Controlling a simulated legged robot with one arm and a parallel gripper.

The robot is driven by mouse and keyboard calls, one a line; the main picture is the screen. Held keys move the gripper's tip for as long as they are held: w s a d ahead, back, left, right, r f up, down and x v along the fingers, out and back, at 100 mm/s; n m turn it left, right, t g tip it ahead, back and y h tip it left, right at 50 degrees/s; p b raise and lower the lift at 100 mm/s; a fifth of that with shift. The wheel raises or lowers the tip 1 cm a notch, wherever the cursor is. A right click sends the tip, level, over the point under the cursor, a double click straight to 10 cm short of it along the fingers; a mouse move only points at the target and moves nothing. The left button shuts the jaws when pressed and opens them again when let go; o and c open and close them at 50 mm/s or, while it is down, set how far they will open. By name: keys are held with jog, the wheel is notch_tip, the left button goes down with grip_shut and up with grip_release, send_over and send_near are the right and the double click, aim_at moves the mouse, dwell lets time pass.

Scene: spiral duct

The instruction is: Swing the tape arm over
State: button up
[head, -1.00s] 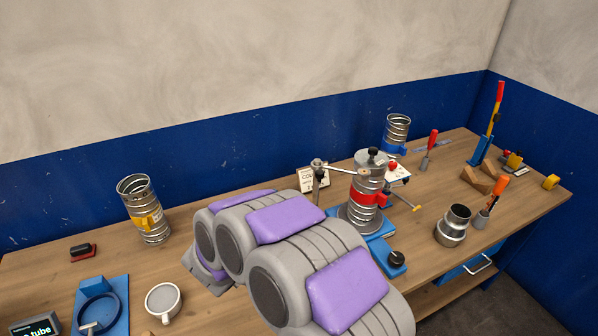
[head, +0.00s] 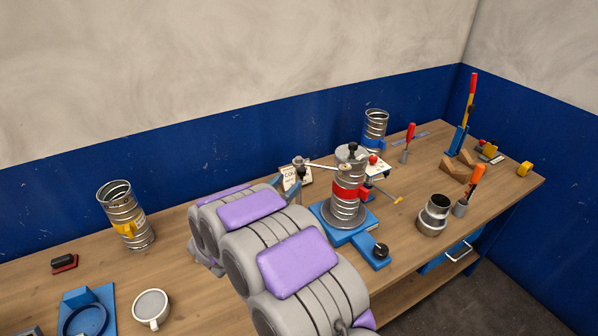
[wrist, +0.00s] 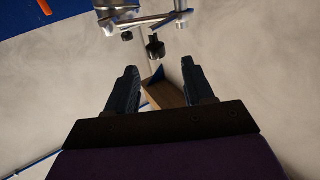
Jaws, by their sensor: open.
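The tape arm (head: 324,166) is a thin metal bar reaching right from the top of a post (head: 298,163) towards a spiral metal duct (head: 347,205) with a red band. The duct stands upright on a blue-based fixture (head: 375,251). In the wrist view, metal bar work (wrist: 140,17) with a dark knob (wrist: 155,47) lies beyond my fingertips. My gripper (wrist: 160,76) is open and empty, its two dark fingers apart. In the head view my gripper (head: 287,187) is just left of the post, partly hidden by my arm; contact cannot be told.
A duct with a yellow band (head: 126,217) and a white mug (head: 151,308) stand at left. A blue-banded duct (head: 375,130) stands behind the fixture. A metal reducer (head: 433,216) and an orange-handled tool (head: 471,187) are at right. Bare wood lies between the yellow-banded duct and my arm.

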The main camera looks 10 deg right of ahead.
aim_at(300, 174)
jog(key=x, duration=0.7)
jog(key=shift+s+d, duration=0.15)
jog(key=shift+d, duration=0.15)
jog(key=shift+w+d, duration=0.15)
jog(key=shift+w, duration=0.15)
jog(key=c, duration=0.6)
grip_shut()
